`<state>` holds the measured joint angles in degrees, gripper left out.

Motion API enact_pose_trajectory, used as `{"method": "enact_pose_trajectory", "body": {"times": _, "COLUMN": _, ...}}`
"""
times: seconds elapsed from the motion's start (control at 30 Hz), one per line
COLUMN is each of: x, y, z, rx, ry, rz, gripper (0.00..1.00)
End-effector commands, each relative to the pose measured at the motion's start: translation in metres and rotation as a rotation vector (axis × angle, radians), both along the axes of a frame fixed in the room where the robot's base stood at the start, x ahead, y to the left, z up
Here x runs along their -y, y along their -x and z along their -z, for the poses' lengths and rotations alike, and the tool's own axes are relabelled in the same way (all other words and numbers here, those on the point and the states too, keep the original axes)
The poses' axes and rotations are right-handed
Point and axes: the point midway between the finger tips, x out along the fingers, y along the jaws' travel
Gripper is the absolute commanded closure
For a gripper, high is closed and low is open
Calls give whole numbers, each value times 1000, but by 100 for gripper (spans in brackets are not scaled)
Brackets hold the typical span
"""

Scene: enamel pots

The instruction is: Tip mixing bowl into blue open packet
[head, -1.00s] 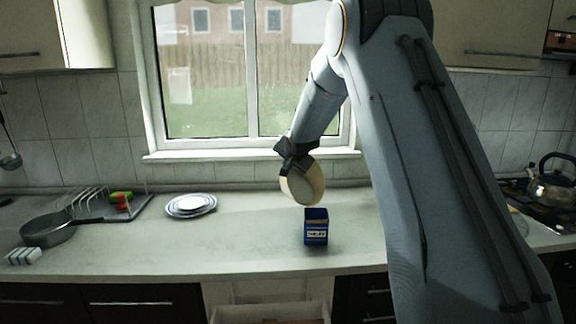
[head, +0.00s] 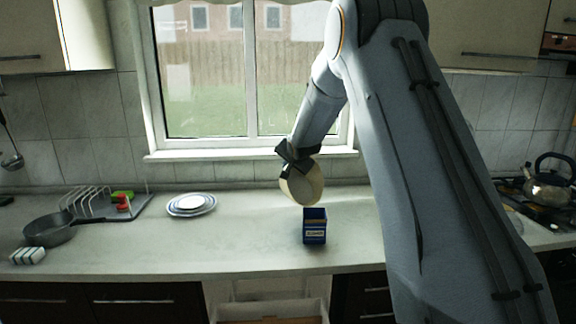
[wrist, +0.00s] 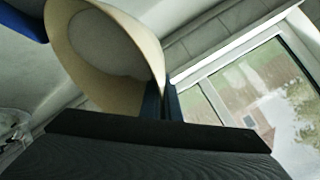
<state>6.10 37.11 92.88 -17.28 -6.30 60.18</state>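The mixing bowl (head: 303,185) is cream-coloured and hangs tilted on its side above the counter in the head view. My gripper (head: 291,161) is shut on its rim. In the wrist view the bowl (wrist: 105,50) fills the upper left, with its rim between the two fingers of my gripper (wrist: 166,90). The blue open packet (head: 314,232) stands upright on the counter just below and slightly right of the bowl, its open top facing up. A blue corner of the packet (wrist: 22,18) shows at the wrist view's top left. I cannot tell whether anything is leaving the bowl.
The counter (head: 240,235) is clear around the packet. Stacked plates (head: 190,204), a dish rack (head: 100,205) and a pan (head: 48,230) stand to the left. A kettle (head: 550,182) is on the hob at far right. A drawer (head: 270,312) below stands open.

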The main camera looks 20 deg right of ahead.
Motion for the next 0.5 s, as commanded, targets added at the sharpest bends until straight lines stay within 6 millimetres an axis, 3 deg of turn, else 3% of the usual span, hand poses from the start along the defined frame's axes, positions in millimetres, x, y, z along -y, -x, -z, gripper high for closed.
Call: {"method": "enact_pose_trajectory", "body": {"times": 0.5, "x": 3, "y": 2, "z": -8, "rx": 51, "ry": -31, "rz": -3, "gripper": 100}}
